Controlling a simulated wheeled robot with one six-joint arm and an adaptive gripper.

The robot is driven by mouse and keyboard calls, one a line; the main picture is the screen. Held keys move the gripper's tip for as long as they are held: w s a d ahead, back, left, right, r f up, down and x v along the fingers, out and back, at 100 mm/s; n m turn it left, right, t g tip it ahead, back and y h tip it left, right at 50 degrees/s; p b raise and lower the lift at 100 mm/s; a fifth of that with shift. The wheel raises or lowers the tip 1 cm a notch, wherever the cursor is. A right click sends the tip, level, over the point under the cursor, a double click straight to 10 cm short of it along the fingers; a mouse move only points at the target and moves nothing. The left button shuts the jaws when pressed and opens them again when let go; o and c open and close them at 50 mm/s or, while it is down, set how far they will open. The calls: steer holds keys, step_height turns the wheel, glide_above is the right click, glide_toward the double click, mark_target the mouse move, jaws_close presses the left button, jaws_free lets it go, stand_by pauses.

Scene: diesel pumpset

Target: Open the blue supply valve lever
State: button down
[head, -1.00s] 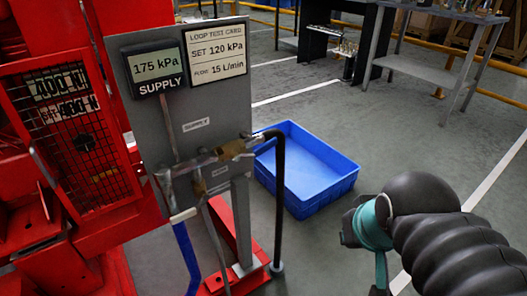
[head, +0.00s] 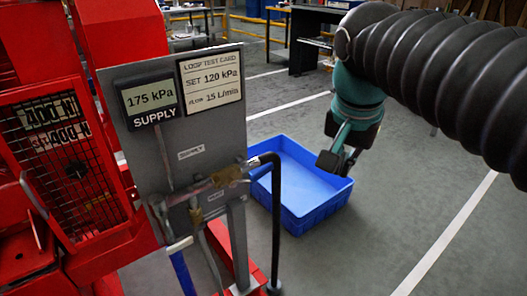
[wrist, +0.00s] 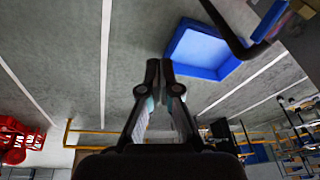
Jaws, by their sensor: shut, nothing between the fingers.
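My gripper (head: 337,162) is well to the right of the panel, in front of the blue crate and touching nothing. In the wrist view my gripper (wrist: 160,70) has its fingertips together, with nothing between them.
The grey panel (head: 215,125) carries a 175 kPa supply display (head: 150,100) and a test card (head: 212,78). A black bent pipe (head: 276,215) stands between panel and gripper. The blue crate (head: 325,207) is on the floor. Red machinery (head: 110,45) fills the left.

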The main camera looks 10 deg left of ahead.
steer(key=w+a+r+m, duration=0.2)
steer(key=w+a+r, duration=0.15)
steer(key=a, duration=0.45)
steer(key=m+g+h+p, duration=0.1)
steer(key=m+h+p, duration=0.1)
glide_toward(266, 166)
steer(key=x, duration=0.2)
steer(key=b+x, duration=0.1)
steer(key=x, duration=0.1)
steer(key=b+x, duration=0.1)
steer(key=x, duration=0.2)
steer(key=shift+s+a+f, duration=0.15)
steer(key=shift+s+f, duration=0.05)
steer(key=shift+s, duration=0.15)
steer(key=shift+w+d+f, duration=0.2)
steer(key=shift+w+f, duration=0.05)
steer(key=shift+f, duration=0.2)
steer(key=shift+w+d+f, duration=0.2)
steer(key=shift+w+f, duration=0.05)
steer(key=shift+f, duration=0.25)
steer(key=shift+r, duration=0.5)
step_height(266, 166, up, 13)
steer(key=p, duration=0.1)
steer(key=shift+p, duration=0.35)
